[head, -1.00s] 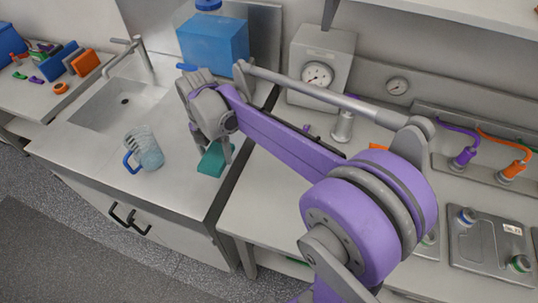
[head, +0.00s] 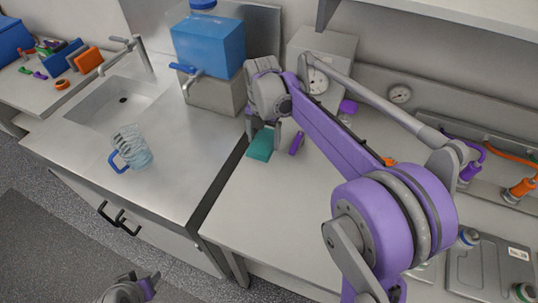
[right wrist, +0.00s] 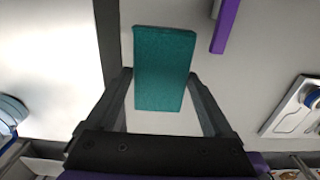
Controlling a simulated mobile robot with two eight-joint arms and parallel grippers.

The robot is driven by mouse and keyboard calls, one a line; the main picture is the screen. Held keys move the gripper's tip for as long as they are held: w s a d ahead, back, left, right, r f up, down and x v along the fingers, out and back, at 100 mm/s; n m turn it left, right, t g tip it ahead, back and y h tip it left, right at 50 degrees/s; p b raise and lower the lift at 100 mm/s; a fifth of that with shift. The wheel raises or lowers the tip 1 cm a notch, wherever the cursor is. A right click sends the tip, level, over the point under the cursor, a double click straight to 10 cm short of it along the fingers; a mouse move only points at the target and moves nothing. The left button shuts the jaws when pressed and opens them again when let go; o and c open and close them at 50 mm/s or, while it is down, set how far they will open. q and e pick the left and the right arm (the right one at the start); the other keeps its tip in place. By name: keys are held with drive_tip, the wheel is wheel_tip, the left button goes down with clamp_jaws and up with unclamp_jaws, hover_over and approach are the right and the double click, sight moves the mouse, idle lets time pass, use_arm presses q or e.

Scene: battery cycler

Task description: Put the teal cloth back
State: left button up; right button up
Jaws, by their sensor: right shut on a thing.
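The teal cloth (head: 261,145) is a folded block over the left end of the right-hand bench, just right of the dark gap between the counters. My right gripper (head: 263,133) is shut on it. In the right wrist view the cloth (right wrist: 163,65) lies between the two fingers (right wrist: 160,78). I cannot tell whether its underside touches the bench. Part of my left arm's end (head: 128,290) shows at the bottom left of the head view; its fingers are not clearly visible.
A purple bar (head: 297,143) lies just right of the cloth. A grey box with a gauge (head: 318,80) stands behind. A clear jug with a blue handle (head: 131,150) and a blue-topped tank (head: 208,45) with a tap stand on the sink counter. The bench front is clear.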

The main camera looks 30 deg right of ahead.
wheel_tip(320, 180, down, 6)
drive_tip(key=shift+f, duration=0.25)
drive_tip(key=shift+f, duration=0.1)
drive_tip(key=shift+f, duration=0.15)
drive_tip(key=o, duration=1.2)
